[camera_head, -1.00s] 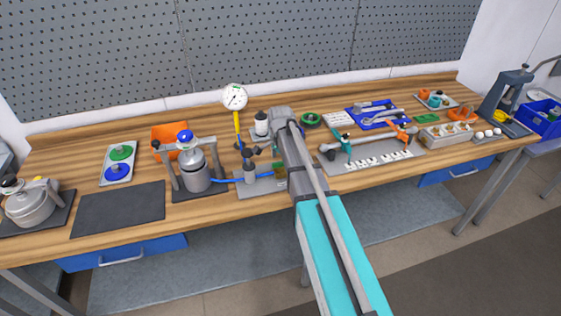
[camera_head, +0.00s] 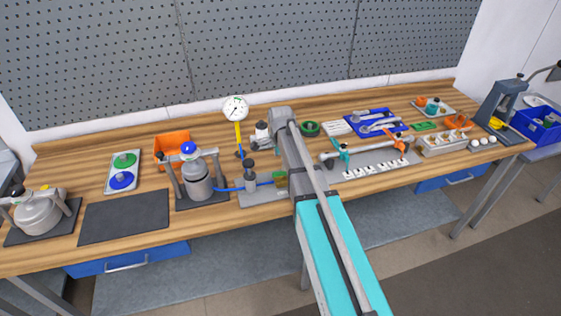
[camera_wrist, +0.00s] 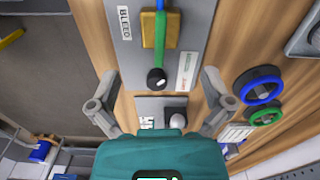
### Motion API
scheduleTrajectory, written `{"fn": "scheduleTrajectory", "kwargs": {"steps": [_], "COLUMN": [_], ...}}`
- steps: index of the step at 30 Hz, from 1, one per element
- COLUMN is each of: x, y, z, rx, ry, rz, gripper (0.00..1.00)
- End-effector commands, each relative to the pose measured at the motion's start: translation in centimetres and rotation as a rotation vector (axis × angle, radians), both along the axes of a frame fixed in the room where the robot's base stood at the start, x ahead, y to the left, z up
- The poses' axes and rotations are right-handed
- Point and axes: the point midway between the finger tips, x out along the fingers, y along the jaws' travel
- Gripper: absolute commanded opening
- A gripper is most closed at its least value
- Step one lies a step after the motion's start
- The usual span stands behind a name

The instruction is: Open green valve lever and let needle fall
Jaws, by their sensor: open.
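The green valve lever (camera_wrist: 160,32) shows in the wrist view, running from a brass-coloured valve body (camera_wrist: 150,28) to a black ball knob (camera_wrist: 156,79). It is mounted on a grey plate (camera_wrist: 190,35) with a "BLEED" label. My gripper (camera_wrist: 158,76) is open, with one finger left and one finger right of the knob in the picture, apart from it. The knob appears between the fingers; its depth relative to them is unclear. In the head view, the dial gauge (camera_head: 236,107) stands on a yellow stem; its needle reading is too small to tell. My arm hides my gripper there.
A clamped pot with a blue knob (camera_head: 198,181) stands left of the valve plate, joined by a blue hose (camera_head: 230,188). A blue ring (camera_wrist: 260,85) and a green ring (camera_wrist: 265,112) lie right in the wrist view. A dark mat (camera_head: 125,215) is bare.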

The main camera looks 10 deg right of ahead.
Motion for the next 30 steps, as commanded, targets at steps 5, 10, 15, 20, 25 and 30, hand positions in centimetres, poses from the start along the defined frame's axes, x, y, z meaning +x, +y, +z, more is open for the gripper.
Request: {"fn": "scheduleTrajectory", "kwargs": {"steps": [5, 10, 15, 20, 25, 30], "x": [0.0, 0.0, 0.0, 0.0, 0.0, 0.0], "y": [0.0, 0.0, 0.0, 0.0, 0.0, 0.0], "z": [1.9, 3.3, 4.7, 6.0, 7.4, 8.6], "rx": [0.0, 0.0, 0.0, 0.0, 0.0, 0.0], "ry": [0.0, 0.0, 0.0, 0.0, 0.0, 0.0], "rz": [0.001, 0.001, 0.001, 0.001, 0.001, 0.001], "gripper": [1.0, 1.0, 1.0, 1.0, 1.0, 1.0]}}
